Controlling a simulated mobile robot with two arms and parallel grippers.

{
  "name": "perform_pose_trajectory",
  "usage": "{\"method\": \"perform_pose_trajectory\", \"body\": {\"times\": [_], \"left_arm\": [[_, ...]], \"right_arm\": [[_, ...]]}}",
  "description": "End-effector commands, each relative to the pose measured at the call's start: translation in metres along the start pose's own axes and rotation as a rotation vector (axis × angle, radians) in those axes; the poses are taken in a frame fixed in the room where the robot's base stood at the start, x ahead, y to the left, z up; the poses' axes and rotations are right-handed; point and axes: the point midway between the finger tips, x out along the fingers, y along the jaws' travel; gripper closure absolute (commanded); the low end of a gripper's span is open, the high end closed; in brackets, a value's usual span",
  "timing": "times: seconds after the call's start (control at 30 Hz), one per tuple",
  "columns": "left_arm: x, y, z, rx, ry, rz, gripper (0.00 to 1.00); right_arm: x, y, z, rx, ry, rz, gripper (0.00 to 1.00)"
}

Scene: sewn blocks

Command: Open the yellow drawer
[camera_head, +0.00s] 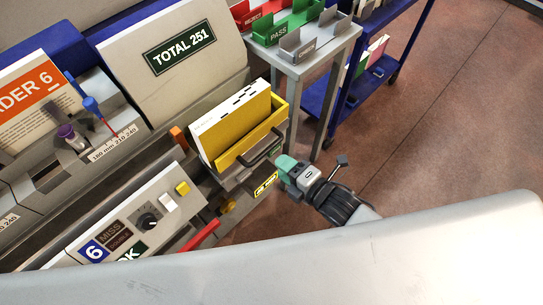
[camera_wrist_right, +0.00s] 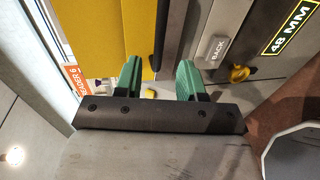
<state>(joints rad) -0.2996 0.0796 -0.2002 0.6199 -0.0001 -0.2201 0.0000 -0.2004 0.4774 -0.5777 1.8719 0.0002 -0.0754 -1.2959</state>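The yellow drawer (camera_head: 278,113) is a yellow-walled box at the side of the grey machine. A white sewn block stands in it, and its yellow panel (camera_wrist_right: 95,30) fills the upper left of the right wrist view. A dark handle (camera_head: 264,147) is on the drawer's grey front; a dark bar (camera_wrist_right: 164,35), seemingly that handle, runs in the right wrist view. My right gripper (camera_head: 280,163) is at the handle's right end. Its green fingers (camera_wrist_right: 160,72) stand apart with the bar's end between them; contact cannot be told. My left gripper is not in view.
A grey table (camera_head: 305,65) with red, green and grey trays stands behind, beside a blue cart (camera_head: 375,88). Brown floor (camera_head: 440,120) lies open at right.

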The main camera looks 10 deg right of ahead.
Motion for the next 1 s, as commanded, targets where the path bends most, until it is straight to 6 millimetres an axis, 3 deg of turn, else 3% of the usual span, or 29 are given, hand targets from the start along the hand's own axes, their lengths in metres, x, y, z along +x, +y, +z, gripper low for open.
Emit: {"method": "perform_pose_trajectory", "body": {"times": [0.1,0.23,0.83,0.93,1.0], "left_arm": [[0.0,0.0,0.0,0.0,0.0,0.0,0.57],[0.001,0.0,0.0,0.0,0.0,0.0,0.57],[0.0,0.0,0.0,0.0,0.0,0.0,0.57],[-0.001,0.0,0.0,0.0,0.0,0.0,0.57],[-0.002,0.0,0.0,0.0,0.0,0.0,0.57]], "right_arm": [[-0.018,-0.001,0.0,0.001,0.0,-0.001,0.6],[-0.027,0.0,0.0,0.0,0.0,0.001,0.6],[-0.029,0.0,0.001,0.002,-0.001,0.0,0.6],[-0.027,-0.013,0.006,0.04,-0.021,-0.029,0.6],[-0.026,-0.037,0.016,0.112,-0.06,-0.08,0.6]]}}
